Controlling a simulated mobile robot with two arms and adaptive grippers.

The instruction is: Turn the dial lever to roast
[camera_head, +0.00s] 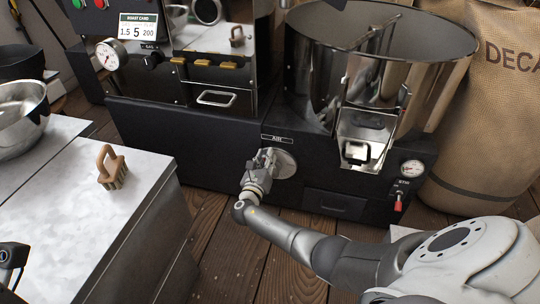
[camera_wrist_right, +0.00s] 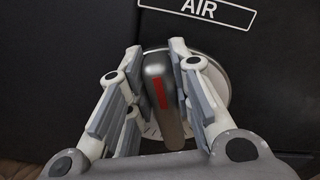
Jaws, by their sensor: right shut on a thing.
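The dial (camera_head: 286,164) is a pale round plate on the black front of the roaster, under a label reading AIR (camera_head: 277,138). In the right wrist view the dial plate (camera_wrist_right: 215,88) has tick marks along its lower rim. Its lever (camera_wrist_right: 163,95) is a dark grey rounded bar with a red stripe, standing close to upright in that view. My right gripper (camera_head: 262,162) is at the dial, and its fingers (camera_wrist_right: 166,75) are shut on the lever from both sides. The fingers hide part of the dial face. No roast marking is readable.
The roaster has a metal hopper (camera_head: 380,50), a gauge (camera_head: 412,169) and a red-handled switch (camera_head: 398,203) to the right. A dark piece (camera_head: 12,258) at the left edge may be my left gripper.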

